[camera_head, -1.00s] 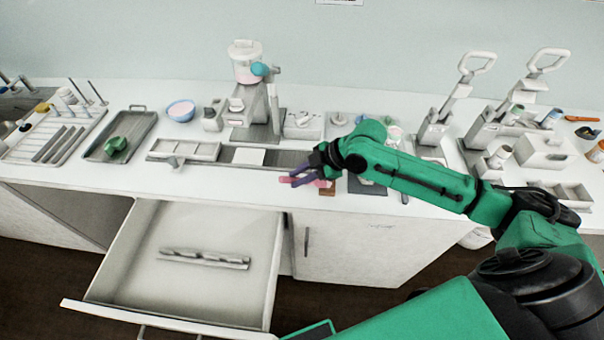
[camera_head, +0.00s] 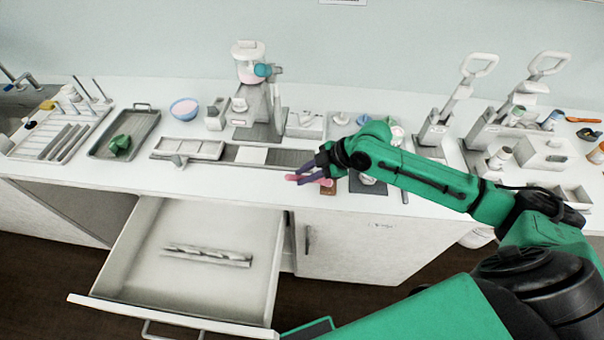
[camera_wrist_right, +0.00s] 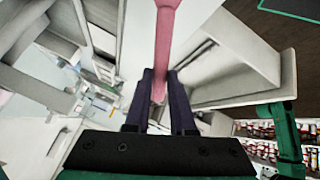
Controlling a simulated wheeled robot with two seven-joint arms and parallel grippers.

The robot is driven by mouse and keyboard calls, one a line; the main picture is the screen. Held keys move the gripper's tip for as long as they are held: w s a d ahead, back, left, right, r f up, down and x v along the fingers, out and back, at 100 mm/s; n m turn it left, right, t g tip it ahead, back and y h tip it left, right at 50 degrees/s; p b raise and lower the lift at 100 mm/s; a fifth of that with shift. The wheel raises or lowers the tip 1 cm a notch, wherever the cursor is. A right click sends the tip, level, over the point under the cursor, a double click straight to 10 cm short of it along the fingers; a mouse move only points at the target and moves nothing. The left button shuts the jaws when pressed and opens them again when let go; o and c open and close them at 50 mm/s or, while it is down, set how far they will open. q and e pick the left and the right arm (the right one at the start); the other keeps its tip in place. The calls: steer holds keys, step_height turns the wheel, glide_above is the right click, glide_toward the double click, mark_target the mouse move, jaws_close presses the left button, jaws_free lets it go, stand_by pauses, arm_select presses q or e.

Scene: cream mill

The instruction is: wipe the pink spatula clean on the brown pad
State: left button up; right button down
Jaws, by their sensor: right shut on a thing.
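The pink spatula (camera_head: 292,178) is held in my right gripper (camera_head: 306,177), whose purple fingers are shut on it. In the right wrist view the spatula (camera_wrist_right: 166,40) runs up and away from between the two fingers (camera_wrist_right: 164,80). The brown pad (camera_head: 328,190) lies at the counter's front edge, partly hidden by the gripper and the spatula's pink end. The gripper is over or just beside the pad; I cannot tell whether the spatula touches it. My left gripper is not in view.
An open drawer (camera_head: 120,270) juts out below the counter, left of the gripper. A long grey tray (camera_head: 215,166) lies left of the gripper, with a mill (camera_head: 252,105) behind it. A dark mat (camera_head: 368,187) lies just right of the pad. Two lever presses (camera_head: 437,130) stand farther right.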

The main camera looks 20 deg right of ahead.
steer(key=shift+d, duration=0.25)
steer(key=shift+a, duration=0.85)
steer(key=shift+d+p, duration=0.4)
steer(key=shift+d, duration=0.5)
step_height(320, 180, up, 2)
steer(key=shift+r+p, duration=0.2)
steer(key=shift+p, duration=1)
steer(key=shift+r, duration=1.8)
